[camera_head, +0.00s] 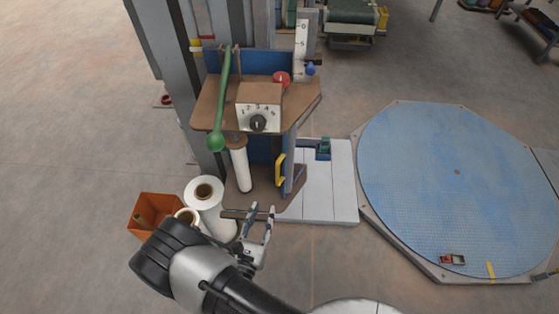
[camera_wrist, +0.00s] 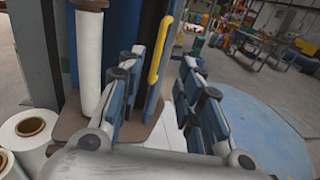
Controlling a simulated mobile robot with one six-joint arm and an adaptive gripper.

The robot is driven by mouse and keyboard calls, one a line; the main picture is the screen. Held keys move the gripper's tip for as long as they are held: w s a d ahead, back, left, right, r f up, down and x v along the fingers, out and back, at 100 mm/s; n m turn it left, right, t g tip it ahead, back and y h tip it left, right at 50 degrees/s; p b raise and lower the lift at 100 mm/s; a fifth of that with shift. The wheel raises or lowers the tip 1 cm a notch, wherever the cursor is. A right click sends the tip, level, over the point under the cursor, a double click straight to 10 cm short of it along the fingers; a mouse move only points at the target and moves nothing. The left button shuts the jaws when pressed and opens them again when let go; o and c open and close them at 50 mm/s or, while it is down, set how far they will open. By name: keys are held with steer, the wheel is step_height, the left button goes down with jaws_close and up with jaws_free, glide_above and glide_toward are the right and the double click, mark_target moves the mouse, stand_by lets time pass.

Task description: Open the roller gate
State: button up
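The roller gate appears to be the narrow blue panel (camera_head: 288,184) on the front of the film carriage; its yellow handle (camera_head: 281,169) stands upright on it. The panel looks closed against the carriage, though its far edge is hidden. In the wrist view the yellow handle (camera_wrist: 158,50) is ahead, just left of centre, beyond the left finger. My gripper (camera_head: 262,211) is open and empty, below and in front of the handle, not touching it. In the wrist view my gripper's (camera_wrist: 165,62) two fingers are spread apart. A white film roll (camera_head: 240,167) stands upright in the carriage.
A green-knobbed lever (camera_head: 216,140), a dial box (camera_head: 258,110) and a red button (camera_head: 281,78) sit on the carriage top. Spare white rolls (camera_head: 206,205) and an orange bin (camera_head: 146,214) stand at left. A blue turntable (camera_head: 450,180) lies at right.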

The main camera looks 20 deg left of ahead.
mark_target(277, 171)
steer(key=w, duration=0.5)
steer(key=w+b, duration=0.1)
steer(key=w, duration=1.1)
steer(key=shift+a+b, duration=0.25)
steer(key=shift+b, duration=0.05)
steer(key=shift+c, duration=0.2)
jaws_close()
